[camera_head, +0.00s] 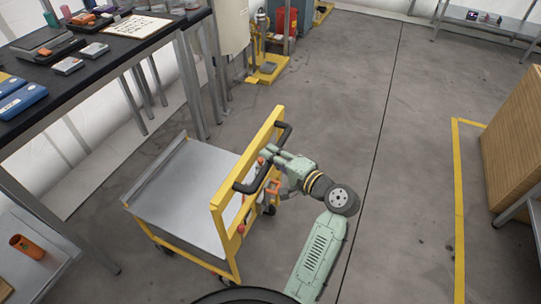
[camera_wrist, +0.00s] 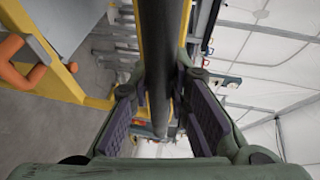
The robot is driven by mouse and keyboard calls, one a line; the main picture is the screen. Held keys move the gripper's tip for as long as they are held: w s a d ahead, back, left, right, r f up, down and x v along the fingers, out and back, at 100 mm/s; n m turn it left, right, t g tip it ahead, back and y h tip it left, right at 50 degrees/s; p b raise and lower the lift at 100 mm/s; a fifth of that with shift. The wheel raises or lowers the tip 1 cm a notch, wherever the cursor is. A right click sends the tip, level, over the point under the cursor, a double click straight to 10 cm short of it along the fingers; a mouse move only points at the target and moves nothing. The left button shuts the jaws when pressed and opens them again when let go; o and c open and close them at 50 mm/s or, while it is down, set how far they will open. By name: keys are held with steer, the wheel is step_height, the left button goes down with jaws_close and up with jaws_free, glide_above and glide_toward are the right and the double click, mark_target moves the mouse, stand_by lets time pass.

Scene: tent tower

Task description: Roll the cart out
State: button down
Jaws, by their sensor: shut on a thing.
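The cart (camera_head: 180,200) has a grey metal top and a yellow frame, and stands on the floor beside the black-topped workbench. Its upright yellow frame carries a black handle (camera_head: 262,178). My gripper (camera_head: 268,172) is at this handle on the cart's right side. In the wrist view the black handle bar (camera_wrist: 158,60) runs between the two dark finger pads of my gripper (camera_wrist: 160,115), which is shut on it. An orange part (camera_wrist: 28,65) of the cart shows at the left there. The cart's far wheels are partly hidden.
The workbench (camera_head: 130,62) with tools stands close along the cart's left. A yellow-based stand (camera_head: 268,68) is beyond the cart. A wooden box (camera_head: 515,140) stands at the right behind a yellow floor line (camera_head: 458,200). The grey floor (camera_head: 400,110) between is clear.

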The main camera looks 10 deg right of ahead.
steer(key=c, duration=1.5)
jaws_free()
steer(key=v, duration=1.2)
